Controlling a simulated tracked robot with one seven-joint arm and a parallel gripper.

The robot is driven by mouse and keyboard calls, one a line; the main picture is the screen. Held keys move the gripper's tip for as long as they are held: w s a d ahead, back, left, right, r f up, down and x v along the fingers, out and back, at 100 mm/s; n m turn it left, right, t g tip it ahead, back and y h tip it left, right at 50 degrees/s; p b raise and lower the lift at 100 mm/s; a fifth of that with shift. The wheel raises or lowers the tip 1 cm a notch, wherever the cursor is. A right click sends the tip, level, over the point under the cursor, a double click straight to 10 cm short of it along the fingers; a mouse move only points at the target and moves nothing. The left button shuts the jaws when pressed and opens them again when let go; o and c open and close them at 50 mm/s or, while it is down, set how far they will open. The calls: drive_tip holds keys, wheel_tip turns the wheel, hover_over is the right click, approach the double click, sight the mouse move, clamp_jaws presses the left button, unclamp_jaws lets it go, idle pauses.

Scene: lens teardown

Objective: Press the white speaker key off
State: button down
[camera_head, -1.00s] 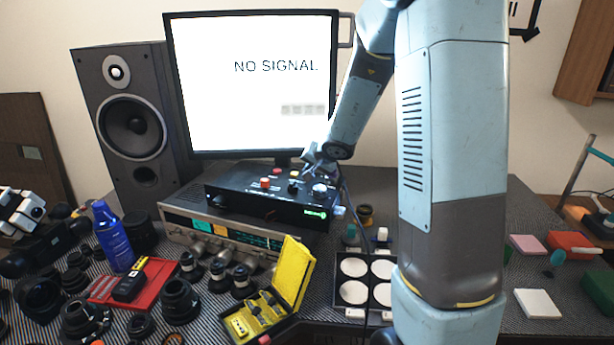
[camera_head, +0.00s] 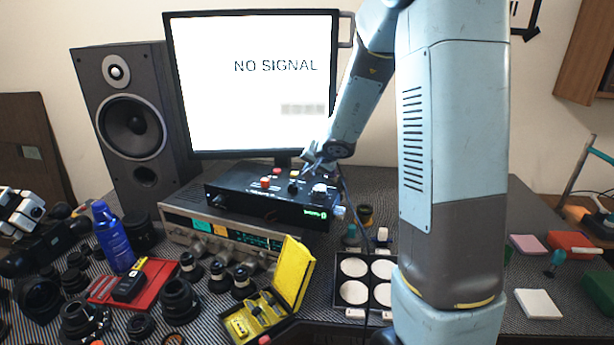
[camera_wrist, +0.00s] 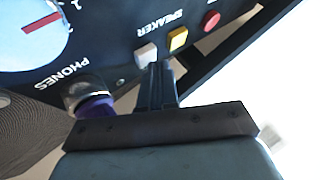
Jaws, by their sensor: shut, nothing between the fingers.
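The white key (camera_wrist: 146,54) sits on the black panel beside the word SPEAKER in the wrist view. A yellow key (camera_wrist: 177,39) and a red button (camera_wrist: 211,20) line up to its right. My gripper (camera_wrist: 158,68) is shut and empty, its fingertips right at the lower right edge of the white key. I cannot tell whether they touch it or how far it is pressed in. In the head view my gripper (camera_head: 308,166) is over the rear right of the black control box (camera_head: 225,190), and I cannot make out the white key there.
In the wrist view, a large white dial (camera_wrist: 25,30) and a purple-ended PHONES plug (camera_wrist: 95,107) are close by on the left. In the head view, the box rests on a silver receiver (camera_head: 180,228), with the monitor (camera_head: 250,90) behind.

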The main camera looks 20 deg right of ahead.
drive_tip(key=shift+r, duration=3.1)
drive_tip(key=c, duration=1.8)
unclamp_jaws()
drive_tip(key=shift+c, duration=0.2)
